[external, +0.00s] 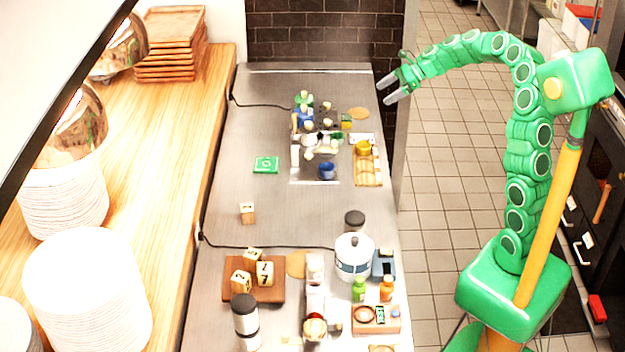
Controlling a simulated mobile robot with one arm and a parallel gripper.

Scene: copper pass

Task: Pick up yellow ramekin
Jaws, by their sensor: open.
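A small yellow ramekin (363,147) sits in or on a light wooden tray (368,174) near the right edge of the steel counter, toward the far end. My gripper (391,88) is raised at the counter's right edge, above and beyond the ramekin, pointing left. Its two pale fingers are apart with nothing between them. My gripper and the ramekin do not touch.
A blue cup (327,170) and several small items stand just left of the wooden tray. A green box (265,164) lies farther left. A white lidded pot (354,256) and bottles crowd the near end. The counter's middle is mostly clear.

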